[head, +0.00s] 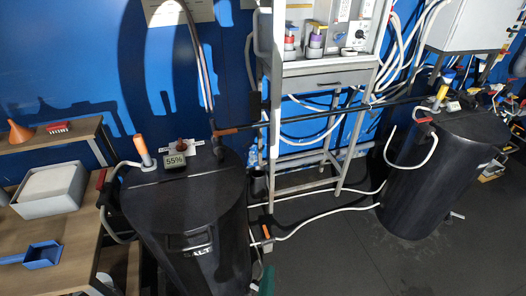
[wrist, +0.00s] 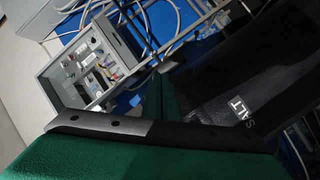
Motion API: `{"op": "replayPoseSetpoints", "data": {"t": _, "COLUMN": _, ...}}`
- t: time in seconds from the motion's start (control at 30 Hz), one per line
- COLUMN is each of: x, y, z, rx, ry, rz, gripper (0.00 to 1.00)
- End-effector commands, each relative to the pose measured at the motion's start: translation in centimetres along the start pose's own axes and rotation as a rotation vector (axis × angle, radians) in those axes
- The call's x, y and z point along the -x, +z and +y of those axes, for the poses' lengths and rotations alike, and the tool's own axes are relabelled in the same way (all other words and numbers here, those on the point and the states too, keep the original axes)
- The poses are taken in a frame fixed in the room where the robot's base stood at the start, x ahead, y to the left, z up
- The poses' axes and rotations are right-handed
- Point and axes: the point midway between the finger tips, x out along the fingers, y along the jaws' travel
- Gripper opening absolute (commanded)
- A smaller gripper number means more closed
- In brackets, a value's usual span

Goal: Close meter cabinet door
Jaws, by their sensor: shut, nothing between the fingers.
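The meter cabinet (wrist: 72,78) is a grey open-fronted box with small coloured parts inside, tilted in the wrist view. My gripper (wrist: 164,82), green and dark, shows in the wrist view. It is shut and empty, apart from the cabinet. Its body hides the lower part of that view.
A black salt tank (head: 188,215) stands left of the stand, and another black tank (head: 432,170) to the right. A wooden bench (head: 60,240) with a white tray (head: 22,208) is at the left. Hoses cross the floor. Dark floor (head: 350,265) is open at the front.

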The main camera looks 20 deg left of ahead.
Motion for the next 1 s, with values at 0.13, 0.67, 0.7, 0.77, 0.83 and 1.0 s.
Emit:
{"op": "replayPoseSetpoints", "data": {"t": 0.13, "x": -4.0, "y": -4.2, "z": 1.6, "rx": 0.171, "ry": 0.028, "rz": 0.025, "gripper": 0.0}}
{"op": "replayPoseSetpoints", "data": {"t": 0.67, "x": -11.1, "y": -20.5, "z": 9.0, "rx": 0.645, "ry": 0.172, "rz": -0.013, "gripper": 0.0}}
{"op": "replayPoseSetpoints", "data": {"t": 0.7, "x": -11.2, "y": -21.6, "z": 9.5, "rx": 0.666, "ry": 0.18, "rz": -0.019, "gripper": 0.0}}
{"op": "replayPoseSetpoints", "data": {"t": 0.77, "x": -11.3, "y": -22.9, "z": 10.2, "rx": 0.692, "ry": 0.19, "rz": -0.03, "gripper": 0.0}}
{"op": "replayPoseSetpoints", "data": {"t": 0.83, "x": -11.2, "y": -24.1, "z": 10.9, "rx": 0.715, "ry": 0.2, "rz": -0.04, "gripper": 0.0}}
{"op": "replayPoseSetpoints", "data": {"t": 1.0, "x": -11.2, "y": -25.6, "z": 11.8, "rx": 0.744, "ry": 0.21, "rz": -0.055, "gripper": 0.0}}
